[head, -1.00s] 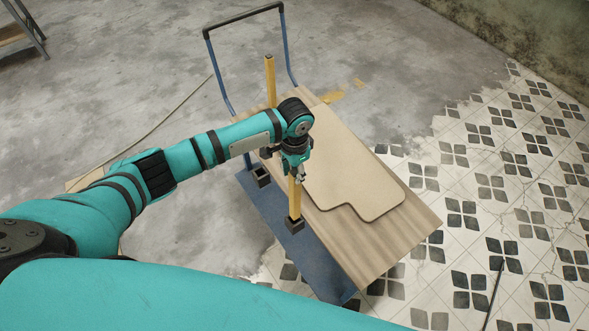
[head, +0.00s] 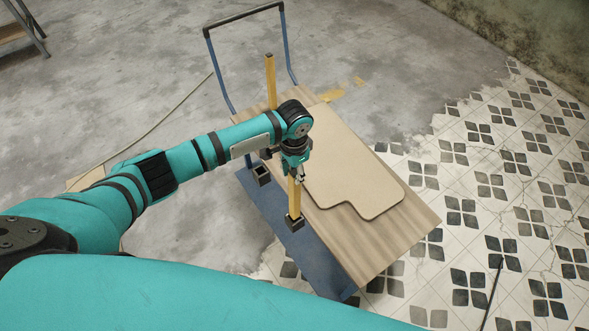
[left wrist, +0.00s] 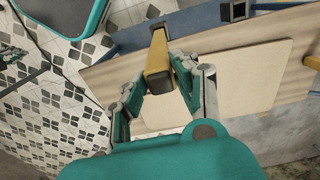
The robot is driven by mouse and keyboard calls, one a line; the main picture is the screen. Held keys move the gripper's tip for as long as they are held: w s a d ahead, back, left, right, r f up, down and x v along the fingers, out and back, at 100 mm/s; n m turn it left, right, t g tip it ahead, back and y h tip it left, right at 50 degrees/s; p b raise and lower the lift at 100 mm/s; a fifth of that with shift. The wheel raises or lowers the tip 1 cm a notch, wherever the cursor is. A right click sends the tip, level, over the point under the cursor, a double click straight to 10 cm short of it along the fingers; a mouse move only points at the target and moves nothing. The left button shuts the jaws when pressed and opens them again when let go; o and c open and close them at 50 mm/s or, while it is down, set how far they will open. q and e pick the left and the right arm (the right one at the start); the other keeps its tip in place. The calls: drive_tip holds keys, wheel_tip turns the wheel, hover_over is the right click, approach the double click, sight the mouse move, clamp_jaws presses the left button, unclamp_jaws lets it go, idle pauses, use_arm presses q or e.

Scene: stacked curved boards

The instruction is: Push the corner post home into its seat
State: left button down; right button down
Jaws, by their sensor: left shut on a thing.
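The yellow corner post (head: 295,200) stands roughly upright at the near edge of the cart, its lower end at a dark square seat (head: 294,224). How deep it sits in the seat cannot be told. My left gripper (head: 297,178) is shut on the upper part of the post. In the left wrist view the post (left wrist: 159,55) runs between the two fingers of my left gripper (left wrist: 158,77), its dark-capped near end towards the camera. The gripper and wrist hide the post's top in the head view. My right gripper is out of view.
The blue cart (head: 325,272) carries stacked boards, with a pale notched board (head: 350,165) on top beside the post. A tall handle (head: 243,17) rises at the far end.

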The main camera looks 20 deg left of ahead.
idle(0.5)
use_arm(q)
drive_tip(key=shift+f+b, duration=0.7)
drive_tip(key=shift+f, duration=0.7)
drive_tip(key=shift+f+b, duration=0.95)
drive_tip(key=shift+f, duration=0.85)
drive_tip(key=c, duration=0.9)
unclamp_jaws()
wheel_tip(320, 180, up, 12)
